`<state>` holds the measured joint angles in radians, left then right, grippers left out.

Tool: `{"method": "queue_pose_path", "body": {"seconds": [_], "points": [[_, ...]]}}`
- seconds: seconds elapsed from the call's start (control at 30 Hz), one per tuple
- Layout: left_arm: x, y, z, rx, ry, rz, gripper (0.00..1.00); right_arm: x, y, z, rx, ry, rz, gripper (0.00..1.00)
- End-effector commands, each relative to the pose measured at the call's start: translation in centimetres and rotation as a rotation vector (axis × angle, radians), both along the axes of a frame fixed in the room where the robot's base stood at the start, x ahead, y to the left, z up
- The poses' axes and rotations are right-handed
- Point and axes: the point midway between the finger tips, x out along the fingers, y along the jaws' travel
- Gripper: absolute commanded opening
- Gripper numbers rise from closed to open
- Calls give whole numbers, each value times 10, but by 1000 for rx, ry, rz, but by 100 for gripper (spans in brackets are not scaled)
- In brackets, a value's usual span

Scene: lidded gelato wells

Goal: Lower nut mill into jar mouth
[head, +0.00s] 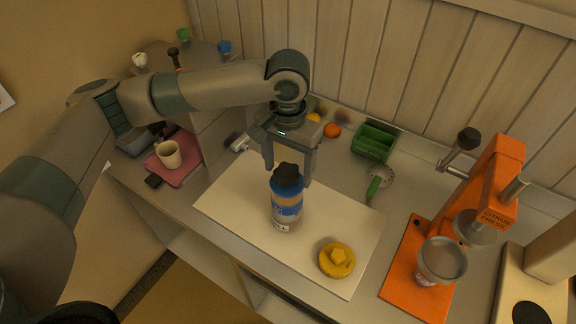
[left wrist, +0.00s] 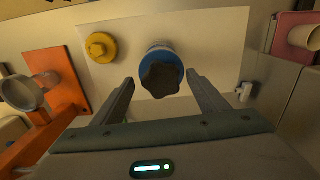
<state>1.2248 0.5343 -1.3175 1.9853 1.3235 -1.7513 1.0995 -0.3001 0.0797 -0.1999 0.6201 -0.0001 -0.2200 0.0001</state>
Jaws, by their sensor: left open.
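The nut mill, with a black lobed knob (head: 287,172) and a blue collar (head: 288,187), sits upright at the mouth of the jar (head: 286,215). The jar is clear with brownish contents and a blue-and-white label, and it stands on the pale board. In the left wrist view the black knob (left wrist: 160,79) covers most of the blue collar and hides the jar mouth. My left gripper (head: 288,174) is open, pointing down, with its fingers on either side of the knob. The fingers (left wrist: 159,80) show gaps to the knob. My right gripper is not in view.
A yellow lid (head: 337,260) lies on the board (head: 238,192) right of the jar. An orange citrus press (head: 490,190) with a cup (head: 441,262) stands at right. A green bin (head: 374,143) and green-handled strainer (head: 378,182) lie behind. A cup (head: 168,154) stands at left.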

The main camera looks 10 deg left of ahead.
Motion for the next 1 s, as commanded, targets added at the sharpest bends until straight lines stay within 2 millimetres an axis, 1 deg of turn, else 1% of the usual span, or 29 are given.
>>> {"method": "queue_pose_path", "body": {"seconds": [0.1,0.23,0.73,1.0], "points": [[0,0,0,0,1,0,67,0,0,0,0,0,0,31],[0,0,6,1,1,0,67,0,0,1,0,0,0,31],[0,0,45,0,-1,-1,67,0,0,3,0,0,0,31],[0,0,50,0,1,-1,67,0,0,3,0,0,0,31]]}}
